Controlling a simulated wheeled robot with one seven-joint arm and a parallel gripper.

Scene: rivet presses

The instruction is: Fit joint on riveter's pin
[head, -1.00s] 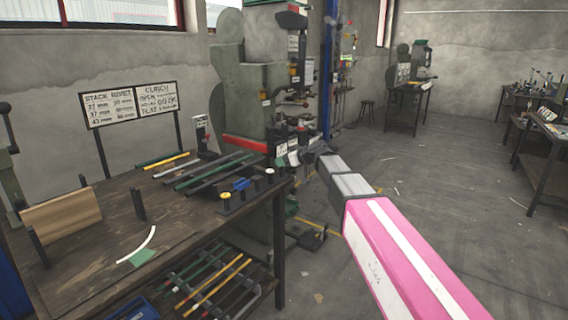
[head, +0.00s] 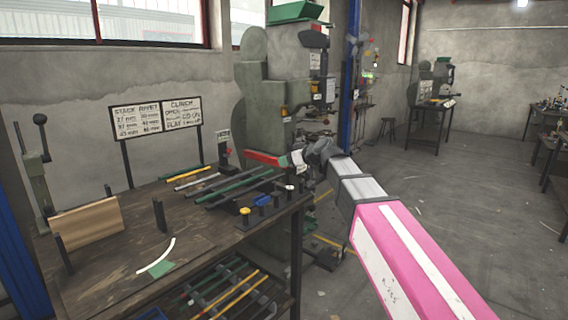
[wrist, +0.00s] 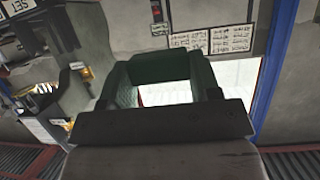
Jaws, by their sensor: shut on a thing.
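The riveter is the tall green press (head: 262,100) behind the workbench, with a red bar (head: 266,159) low on its front. My gripper (head: 314,152) is at the press's front right, close to its lower working area. It is shut on a small piece, taken to be the joint, which is too small and covered to make out in the head view. The riveter's pin cannot be told apart there. I cannot tell if the joint touches it. The wrist view shows a dark green frame-like shape (wrist: 150,68) beyond a dark bar; I cannot tell what it is.
The workbench (head: 110,240) carries rods (head: 235,187), a row of short posts with coloured caps (head: 262,200), and a wooden block (head: 88,222). A sign stand (head: 158,118) rises behind. A blue post (head: 350,70) stands right of the press.

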